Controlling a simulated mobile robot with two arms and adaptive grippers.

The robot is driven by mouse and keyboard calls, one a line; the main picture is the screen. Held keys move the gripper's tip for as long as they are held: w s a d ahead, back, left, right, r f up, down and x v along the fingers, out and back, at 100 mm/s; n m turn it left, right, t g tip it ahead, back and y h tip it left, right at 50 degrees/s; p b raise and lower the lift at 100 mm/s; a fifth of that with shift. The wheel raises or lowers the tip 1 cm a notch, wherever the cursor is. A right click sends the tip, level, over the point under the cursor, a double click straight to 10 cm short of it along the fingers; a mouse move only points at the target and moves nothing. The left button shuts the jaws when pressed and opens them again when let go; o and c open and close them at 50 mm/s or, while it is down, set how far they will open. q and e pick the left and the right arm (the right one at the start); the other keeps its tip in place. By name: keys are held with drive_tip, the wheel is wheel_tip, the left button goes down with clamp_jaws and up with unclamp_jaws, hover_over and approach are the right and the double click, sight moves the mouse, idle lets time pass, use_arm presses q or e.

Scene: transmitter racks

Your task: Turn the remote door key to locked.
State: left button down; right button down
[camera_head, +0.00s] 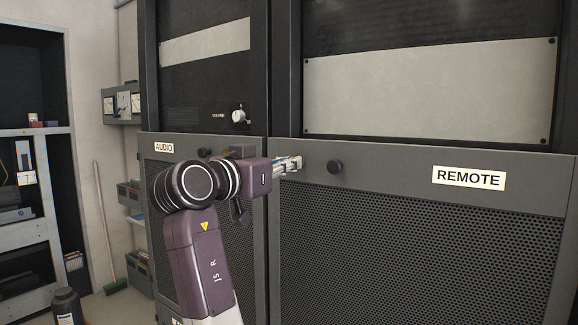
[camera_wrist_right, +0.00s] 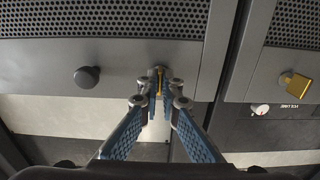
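The REMOTE door (camera_head: 420,240) is a grey panel with mesh, right of centre in the head view. My right gripper (camera_head: 294,163) is at its upper left corner, left of the black knob. In the right wrist view, which looks upside down, the two blue fingers of my right gripper (camera_wrist_right: 159,88) come together on a thin brass key (camera_wrist_right: 158,71) in the door's frame. The key shows edge-on between the tips, and the fingers look shut on it. The head view hides the key behind the gripper. My left gripper is not in view.
A black knob (camera_head: 334,166) sticks out beside the gripper. The AUDIO door (camera_head: 160,165) is behind my right arm. A second brass key (camera_wrist_right: 296,84) shows at right in the wrist view. Shelves (camera_head: 30,190) and a broom (camera_head: 107,230) stand at far left.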

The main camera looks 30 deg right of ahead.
drive_tip(key=c, duration=2.2)
unclamp_jaws()
drive_tip(key=shift+o, duration=0.2)
drive_tip(key=v, duration=0.7)
drive_tip(key=shift+a, duration=0.2)
